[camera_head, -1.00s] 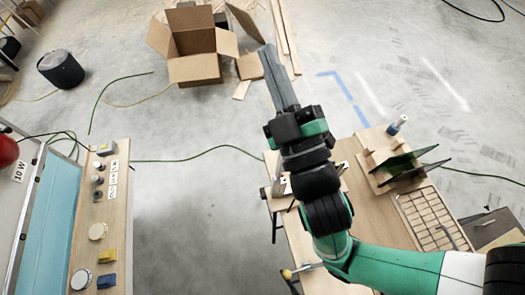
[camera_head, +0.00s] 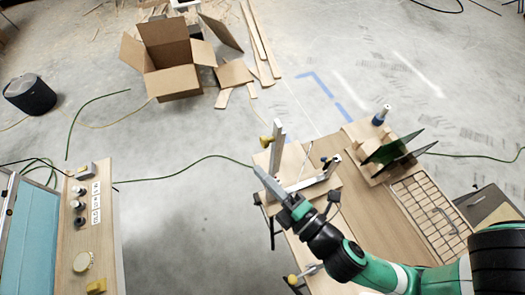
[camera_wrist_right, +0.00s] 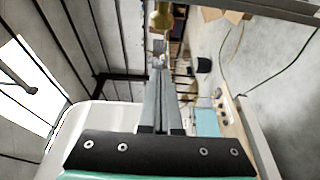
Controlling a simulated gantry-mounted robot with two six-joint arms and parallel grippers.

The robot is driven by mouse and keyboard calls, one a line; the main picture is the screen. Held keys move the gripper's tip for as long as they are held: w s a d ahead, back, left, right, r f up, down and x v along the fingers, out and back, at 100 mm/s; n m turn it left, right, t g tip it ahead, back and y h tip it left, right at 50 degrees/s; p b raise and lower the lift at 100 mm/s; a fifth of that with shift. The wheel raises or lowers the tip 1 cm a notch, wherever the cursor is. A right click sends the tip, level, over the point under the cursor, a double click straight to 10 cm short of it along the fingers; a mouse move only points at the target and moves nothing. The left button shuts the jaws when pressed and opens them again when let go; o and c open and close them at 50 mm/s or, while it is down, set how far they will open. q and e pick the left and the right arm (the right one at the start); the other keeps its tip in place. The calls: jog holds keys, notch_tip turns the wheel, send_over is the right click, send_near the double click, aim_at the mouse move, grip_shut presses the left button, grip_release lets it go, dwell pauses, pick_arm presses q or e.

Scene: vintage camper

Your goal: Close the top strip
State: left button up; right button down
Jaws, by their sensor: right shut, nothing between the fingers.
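A wooden jig (camera_head: 325,190) lies on the workbench, with a pale upright strip (camera_head: 277,145) and a yellow knob (camera_head: 266,142) at its far left corner. I cannot tell for certain which piece is the top strip. My right gripper (camera_head: 258,170) is shut and empty, its fingers pointing up-left beside the jig's left edge. In the right wrist view the shut fingers (camera_wrist_right: 158,65) point at a yellow knob (camera_wrist_right: 162,17) near the top edge; whether they touch it is unclear. My left gripper is in neither view.
The workbench (camera_head: 375,205) also holds a wooden stand with dark green plates (camera_head: 392,150) and a slotted wooden tray (camera_head: 430,215). A second yellow-knobbed clamp (camera_head: 293,279) is at the near edge. A wooden panel with knobs (camera_head: 85,230) stands left; floor between is clear.

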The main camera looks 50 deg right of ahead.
pick_arm(q)
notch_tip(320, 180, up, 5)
jog(key=p, duration=0.3)
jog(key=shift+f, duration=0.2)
pick_arm(e)
jog(key=w+d, duration=0.3)
jog(key=d, duration=0.1)
jog(key=shift+w+d, duration=0.35)
jog(key=shift+d, duration=0.05)
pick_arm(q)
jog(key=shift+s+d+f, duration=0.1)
pick_arm(e)
jog(key=shift+w+r, duration=0.1)
